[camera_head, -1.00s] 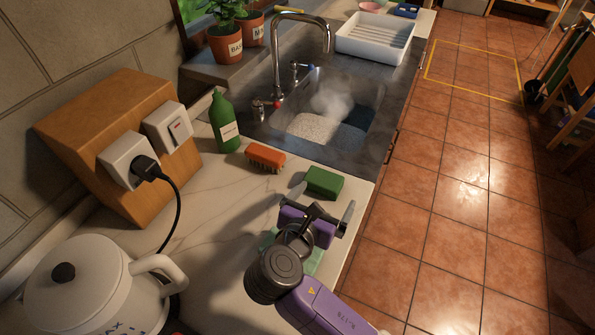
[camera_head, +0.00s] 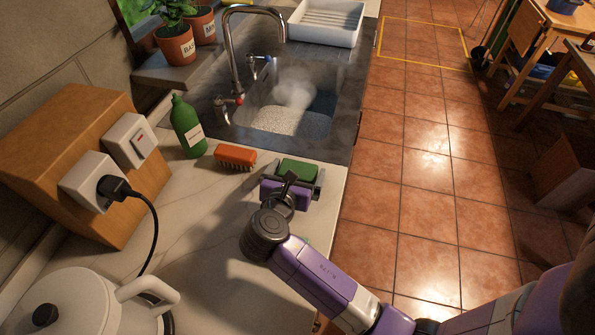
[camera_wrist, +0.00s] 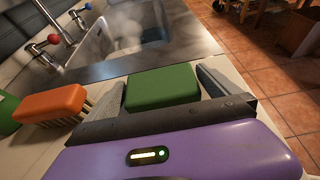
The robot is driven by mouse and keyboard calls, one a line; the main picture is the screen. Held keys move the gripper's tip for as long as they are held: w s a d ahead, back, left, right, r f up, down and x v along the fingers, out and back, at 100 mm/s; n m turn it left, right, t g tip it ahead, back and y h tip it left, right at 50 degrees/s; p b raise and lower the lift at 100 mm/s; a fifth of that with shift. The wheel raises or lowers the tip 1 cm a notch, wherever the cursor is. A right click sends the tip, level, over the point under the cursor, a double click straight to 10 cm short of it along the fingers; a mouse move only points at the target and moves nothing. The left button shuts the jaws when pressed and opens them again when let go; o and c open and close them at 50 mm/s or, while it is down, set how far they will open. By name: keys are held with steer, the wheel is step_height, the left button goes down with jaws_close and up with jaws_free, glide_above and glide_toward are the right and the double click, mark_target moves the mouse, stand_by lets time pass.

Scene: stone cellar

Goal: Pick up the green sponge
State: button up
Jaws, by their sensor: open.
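The green sponge (camera_head: 298,170) lies on the pale countertop just in front of the sink. In the wrist view the sponge (camera_wrist: 162,87) sits between the two fingers of my gripper (camera_wrist: 168,98). My gripper (camera_head: 294,182) is open, with one finger on each side of the sponge. A gap shows on the right side between finger and sponge; contact on the left is hard to tell. The sponge's near side is partly hidden by the gripper body in the head view.
An orange brush (camera_head: 235,157) lies left of the sponge, with a green bottle (camera_head: 187,127) beyond it. The sink (camera_head: 290,110) holds steaming, foamy water. A wooden block with sockets (camera_head: 60,150) and a white kettle (camera_head: 80,305) stand left. The counter's right edge is close.

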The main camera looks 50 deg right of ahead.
steer(key=c, duration=1.1)
steer(key=shift+r, duration=0.1)
steer(key=shift+c, duration=0.2)
